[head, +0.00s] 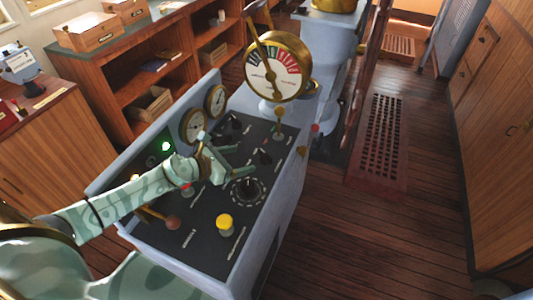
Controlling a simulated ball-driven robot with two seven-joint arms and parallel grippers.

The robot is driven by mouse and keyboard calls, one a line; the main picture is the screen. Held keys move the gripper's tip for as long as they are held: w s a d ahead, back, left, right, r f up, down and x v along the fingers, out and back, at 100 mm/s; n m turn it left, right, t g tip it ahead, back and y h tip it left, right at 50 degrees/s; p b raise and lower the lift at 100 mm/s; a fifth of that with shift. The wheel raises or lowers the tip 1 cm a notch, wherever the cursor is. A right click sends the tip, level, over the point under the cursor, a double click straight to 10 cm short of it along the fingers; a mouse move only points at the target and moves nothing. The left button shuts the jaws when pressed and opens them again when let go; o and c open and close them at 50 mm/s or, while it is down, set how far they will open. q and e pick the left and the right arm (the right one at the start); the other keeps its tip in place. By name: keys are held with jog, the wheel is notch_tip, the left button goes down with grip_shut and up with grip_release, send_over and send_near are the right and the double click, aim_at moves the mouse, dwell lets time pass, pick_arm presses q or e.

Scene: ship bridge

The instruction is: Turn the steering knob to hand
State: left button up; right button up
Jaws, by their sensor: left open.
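A sloped dark control panel (200,222) sits in a grey console. A black rotary knob (249,187) with a ring of pale marks stands near its middle. Smaller dark controls (233,122) sit farther up the panel. The labels are too small to read, so I cannot tell for certain which is the steering knob. My left gripper (243,160) is open and empty, above the panel, just beyond the black rotary knob in the picture. Its fingers point right and are apart from that knob. Its wrist hides part of the panel. My right gripper is not in view.
A yellow mushroom button (225,222) and a brown-knobbed lever (173,223) are on the near panel. A green lamp (166,146) and two gauges (194,125) line the left side. A brass telegraph dial (277,68) stands at the far end. Open floor lies right.

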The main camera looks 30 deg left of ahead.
aim_at(265, 154)
pick_arm(q)
jog(key=b+x, duration=0.2)
jog(key=x, duration=0.9)
jog(key=shift+w+d+f+b, duration=0.1)
jog(key=shift+w+f+b, duration=0.15)
jog(key=shift+b, duration=0.1)
jog(key=c, duration=1)
